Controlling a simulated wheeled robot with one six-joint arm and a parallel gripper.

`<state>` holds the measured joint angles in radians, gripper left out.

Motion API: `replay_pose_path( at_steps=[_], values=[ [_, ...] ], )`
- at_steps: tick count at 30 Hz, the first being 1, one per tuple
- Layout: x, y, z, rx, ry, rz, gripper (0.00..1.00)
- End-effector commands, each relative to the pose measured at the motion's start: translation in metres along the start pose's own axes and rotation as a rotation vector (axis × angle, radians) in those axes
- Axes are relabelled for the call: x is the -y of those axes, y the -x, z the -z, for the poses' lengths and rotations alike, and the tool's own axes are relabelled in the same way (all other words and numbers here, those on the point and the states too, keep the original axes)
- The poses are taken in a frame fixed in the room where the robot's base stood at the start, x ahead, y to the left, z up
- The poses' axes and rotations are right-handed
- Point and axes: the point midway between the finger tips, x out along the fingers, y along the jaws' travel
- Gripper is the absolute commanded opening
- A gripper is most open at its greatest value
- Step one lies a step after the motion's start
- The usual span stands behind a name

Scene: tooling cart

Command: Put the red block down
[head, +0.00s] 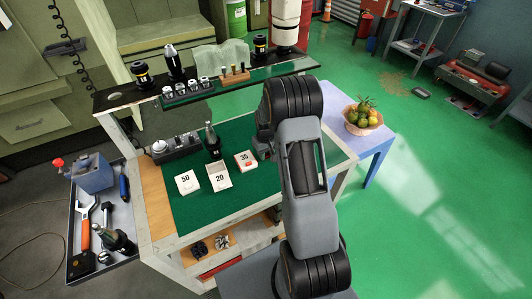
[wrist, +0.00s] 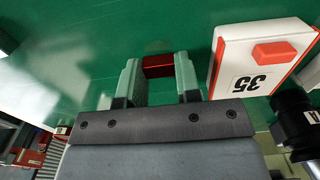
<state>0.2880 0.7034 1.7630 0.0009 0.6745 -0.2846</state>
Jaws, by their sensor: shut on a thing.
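The red block (wrist: 158,66) is between the two pale green fingers of my gripper (wrist: 159,76) in the wrist view. The gripper is shut on it, over the green mat (wrist: 95,32). I cannot tell whether the block touches the mat. Just right of the gripper is the white box marked 35 (wrist: 246,84), with a red edge and a small red piece (wrist: 275,52) on its face. The box marked 35 also shows in the head view (head: 244,157). In the head view my arm hides the gripper's fingers and the held block.
Boxes marked 20 (head: 219,181) and 50 (head: 187,183) stand left of the box marked 35. A raised shelf (head: 290,67) with tool holders runs along the back. A fruit bowl (head: 362,120) is on the blue side table (head: 372,148).

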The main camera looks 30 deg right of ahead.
Motion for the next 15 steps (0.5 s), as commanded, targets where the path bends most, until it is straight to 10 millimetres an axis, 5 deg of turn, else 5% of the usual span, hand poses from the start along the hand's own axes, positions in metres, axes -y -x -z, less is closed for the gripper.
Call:
replay_pose_path(
  at_steps=[10,11,15],
  values=[
    [0.0000,-0.0054,-0.0001,0.000,0.000,0.000,0.07],
    [0.0000,-0.0036,-0.0001,0.000,0.000,0.000,0.34],
    [0.0000,-0.0033,-0.0001,0.000,0.000,0.000,0.47]
  ],
)
